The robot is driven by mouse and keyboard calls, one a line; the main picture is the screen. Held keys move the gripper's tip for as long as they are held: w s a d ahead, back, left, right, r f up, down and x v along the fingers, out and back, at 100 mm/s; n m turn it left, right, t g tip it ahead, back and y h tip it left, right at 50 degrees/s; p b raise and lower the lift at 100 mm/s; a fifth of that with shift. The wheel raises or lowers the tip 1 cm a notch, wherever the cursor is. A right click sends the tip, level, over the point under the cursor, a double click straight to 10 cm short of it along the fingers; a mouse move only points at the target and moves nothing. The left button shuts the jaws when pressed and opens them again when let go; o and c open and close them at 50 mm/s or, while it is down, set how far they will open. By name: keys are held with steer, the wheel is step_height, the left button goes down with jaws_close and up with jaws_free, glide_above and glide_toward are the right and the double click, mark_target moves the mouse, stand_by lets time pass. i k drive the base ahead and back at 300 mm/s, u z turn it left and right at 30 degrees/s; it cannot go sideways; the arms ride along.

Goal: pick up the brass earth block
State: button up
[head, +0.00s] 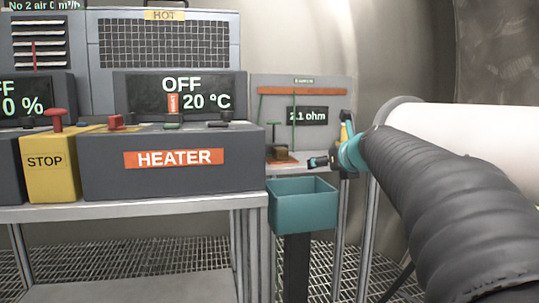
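A small dark and brownish block (281,156) sits on the bench under the 2.1 ohm panel, in the middle of the head view. It may be the brass earth block, but it is too small to be sure. My arm reaches in from the right in a dark ribbed sleeve.
A teal open bin (303,207) stands on a dark post below the gripper. The grey HEATER box (174,160) and yellow STOP box (50,168) stand on a metal bench at left. A grey panel (300,88) with a 2.1 ohm display stands behind. A white cylinder (460,140) lies at right.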

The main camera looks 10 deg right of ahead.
mark_target(280, 154)
steer(key=i, duration=0.95)
